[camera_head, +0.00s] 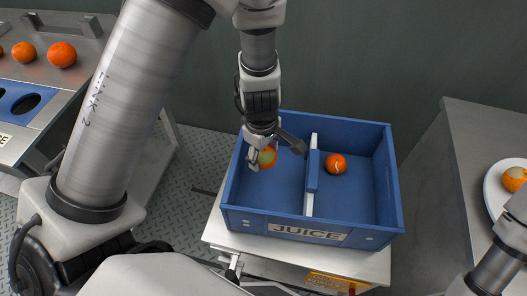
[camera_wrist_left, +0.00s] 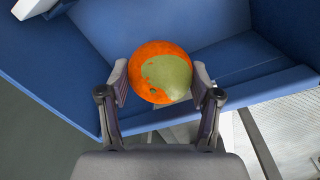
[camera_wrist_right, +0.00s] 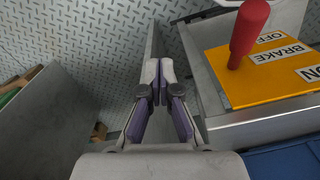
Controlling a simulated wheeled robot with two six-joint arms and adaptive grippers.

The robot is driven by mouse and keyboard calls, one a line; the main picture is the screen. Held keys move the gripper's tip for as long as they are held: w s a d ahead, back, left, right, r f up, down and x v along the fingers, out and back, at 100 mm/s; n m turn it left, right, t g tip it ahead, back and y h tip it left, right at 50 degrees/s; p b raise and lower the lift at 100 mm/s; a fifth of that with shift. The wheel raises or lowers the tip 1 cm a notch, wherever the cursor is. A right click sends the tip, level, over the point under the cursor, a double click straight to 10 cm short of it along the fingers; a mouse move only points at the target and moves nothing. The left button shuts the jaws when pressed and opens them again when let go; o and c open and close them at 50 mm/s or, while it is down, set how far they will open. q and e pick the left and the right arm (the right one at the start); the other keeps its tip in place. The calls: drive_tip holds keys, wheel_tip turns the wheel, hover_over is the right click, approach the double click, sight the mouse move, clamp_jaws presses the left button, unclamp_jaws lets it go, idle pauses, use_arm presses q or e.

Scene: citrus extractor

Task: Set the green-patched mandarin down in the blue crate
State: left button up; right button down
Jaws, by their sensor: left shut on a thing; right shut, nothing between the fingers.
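The green-patched mandarin (camera_head: 266,158) is orange with a large dull green patch. My left gripper (camera_wrist_left: 163,84) is shut on it, with one finger on each side, as the left wrist view shows. In the head view, the fruit is within the outline of the left compartment of the blue crate (camera_head: 289,237); I cannot tell whether it touches the floor. The crate carries a JUICE label and has a pale divider (camera_head: 309,190). My right gripper (camera_wrist_right: 159,82) is shut and empty, away from the crate.
Another mandarin (camera_head: 336,164) with a pale mark lies right of the divider. A plate (camera_head: 490,194) with fruit stands on the right counter. Several mandarins lie on the left machine. The right wrist view shows a red lever (camera_wrist_right: 246,35) on a yellow BRAKE panel (camera_wrist_right: 270,85).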

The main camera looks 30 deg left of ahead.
use_arm(q)
drive_tip(key=shift+s+a+f+b, duration=0.1)
drive_tip(key=shift+a+f+b, duration=0.1)
drive_tip(key=shift+f+b, duration=0.65)
drive_tip(key=shift+s+a+f+b, duration=0.1)
drive_tip(key=shift+a+f+b, duration=0.05)
drive_tip(key=shift+f+b, duration=0.65)
drive_tip(key=shift+a+f+b, duration=0.2)
drive_tip(key=shift+f+b, duration=0.7)
drive_tip(key=shift+f, duration=0.15)
drive_tip(key=shift+a+f+b, duration=0.15)
drive_tip(key=shift+f+b, duration=0.75)
drive_tip(key=shift+f, duration=0.15)
drive_tip(key=o, duration=1.3)
drive_tip(key=shift+s, duration=0.1)
